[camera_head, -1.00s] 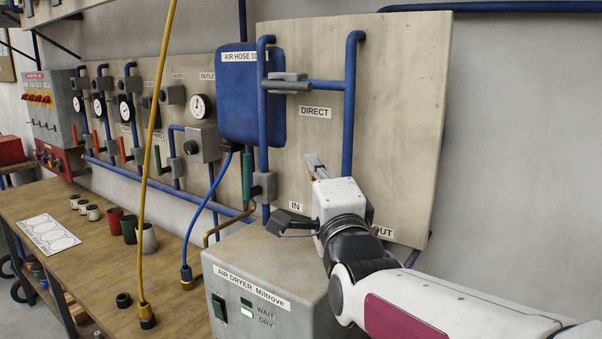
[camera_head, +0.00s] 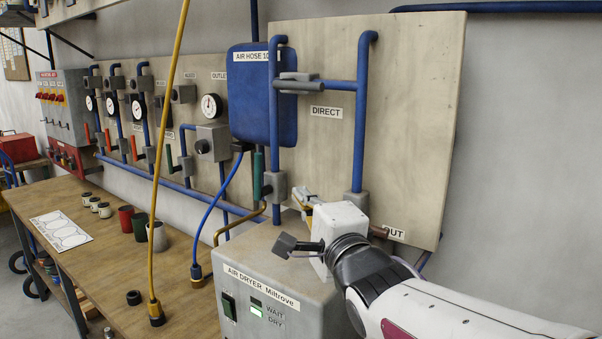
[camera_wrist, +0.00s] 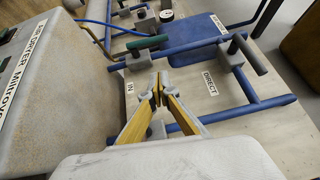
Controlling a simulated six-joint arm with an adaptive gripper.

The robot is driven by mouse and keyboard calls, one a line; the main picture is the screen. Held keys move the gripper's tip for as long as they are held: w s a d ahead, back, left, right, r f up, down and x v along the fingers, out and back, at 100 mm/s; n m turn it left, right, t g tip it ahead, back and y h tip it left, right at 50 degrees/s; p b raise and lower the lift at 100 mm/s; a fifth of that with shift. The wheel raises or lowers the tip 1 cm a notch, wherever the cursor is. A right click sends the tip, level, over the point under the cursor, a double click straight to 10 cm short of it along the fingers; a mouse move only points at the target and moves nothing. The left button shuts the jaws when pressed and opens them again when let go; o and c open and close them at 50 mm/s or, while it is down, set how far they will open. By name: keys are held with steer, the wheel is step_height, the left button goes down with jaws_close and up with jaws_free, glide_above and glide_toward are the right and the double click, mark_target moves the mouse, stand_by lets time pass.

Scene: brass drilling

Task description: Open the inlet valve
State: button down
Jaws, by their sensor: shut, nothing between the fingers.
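The inlet valve (camera_head: 274,187) sits on a blue vertical pipe at the left of the panel. Its green handle (camera_head: 258,174) stands upright, roughly parallel to the pipe. In the wrist view the green handle (camera_wrist: 146,42) lies beyond the fingers, above the valve body. The "IN" label (camera_wrist: 130,88) shows there beside the fingers; in the head view my gripper covers it. My gripper (camera_head: 301,199) is shut and empty, to the right of the inlet valve and apart from it. Its fingertips (camera_wrist: 158,90) meet in front of the panel.
The air dryer (camera_head: 255,245) stands below and left of my gripper. The bypass valve (camera_head: 300,83) is marked "DIRECT". A brown handle (camera_head: 378,231) is by the "OUT" label (camera_head: 394,233). A blue hose (camera_head: 207,210) and a yellow hose (camera_head: 163,150) hang at the left.

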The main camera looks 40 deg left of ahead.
steer(key=shift+a, duration=0.1)
glide_toward(261, 164)
steer(key=x, duration=0.6)
steer(key=shift+w+f, duration=0.3)
steer(key=shift+w, duration=0.25)
stand_by(0.3)
steer(key=shift+a, duration=0.15)
stand_by(0.3)
steer(key=shift+s+a+r, duration=0.15)
steer(key=shift+a+r, duration=0.15)
steer(key=shift+a, duration=0.3)
steer(key=shift+d, duration=0.15)
